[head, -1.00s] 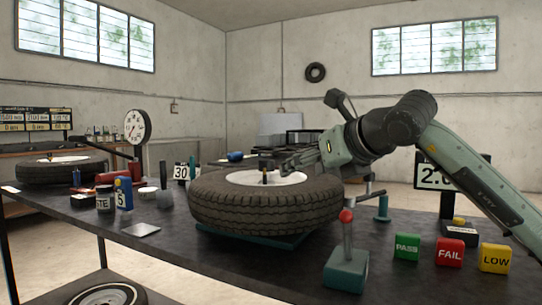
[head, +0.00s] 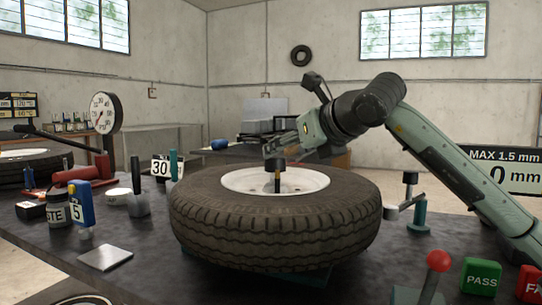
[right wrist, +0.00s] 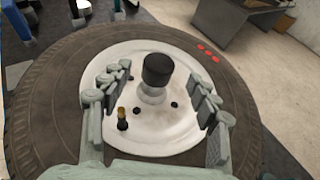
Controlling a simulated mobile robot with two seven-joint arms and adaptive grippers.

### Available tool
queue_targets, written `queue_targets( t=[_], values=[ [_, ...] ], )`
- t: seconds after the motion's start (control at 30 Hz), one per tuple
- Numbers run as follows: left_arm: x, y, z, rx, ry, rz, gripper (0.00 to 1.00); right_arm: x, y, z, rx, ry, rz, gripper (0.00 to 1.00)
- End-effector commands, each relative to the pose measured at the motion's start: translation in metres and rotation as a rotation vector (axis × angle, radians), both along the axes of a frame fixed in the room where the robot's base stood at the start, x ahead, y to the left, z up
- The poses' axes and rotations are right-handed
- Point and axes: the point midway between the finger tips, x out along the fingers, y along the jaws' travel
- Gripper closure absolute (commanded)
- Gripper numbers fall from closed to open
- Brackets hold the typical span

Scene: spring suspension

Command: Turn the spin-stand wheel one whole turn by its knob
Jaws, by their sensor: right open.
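The spin-stand wheel (head: 275,222), a dark tyre on a white rim, lies flat on the table. In the right wrist view its white disc (right wrist: 150,135) carries a thick black cap (right wrist: 157,70) on a pale central post. I cannot tell for certain which one is the knob. My right gripper (head: 283,148) is above the disc. In the wrist view its open fingers (right wrist: 160,100) are spread on either side of the black cap and touch nothing visible. My left gripper is out of view.
Red marks (right wrist: 208,52) sit on the tyre. A red-ball lever (head: 438,262) and a green PASS block (head: 481,277) stand at front right.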

Motion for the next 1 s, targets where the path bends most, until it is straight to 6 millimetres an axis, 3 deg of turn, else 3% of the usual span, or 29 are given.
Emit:
queue_targets(
  t=[0.4,0.77,1.0],
  values=[
    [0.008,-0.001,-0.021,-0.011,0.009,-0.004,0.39,0.049,0.026,-0.023,0.001,0.004,0.001,0.39],
    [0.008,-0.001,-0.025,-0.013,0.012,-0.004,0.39,0.054,0.029,-0.026,-0.001,0.002,0.001,0.39],
    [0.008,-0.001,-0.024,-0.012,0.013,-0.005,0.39,0.054,0.028,-0.026,-0.001,0.002,0.001,0.69]
  ],
)
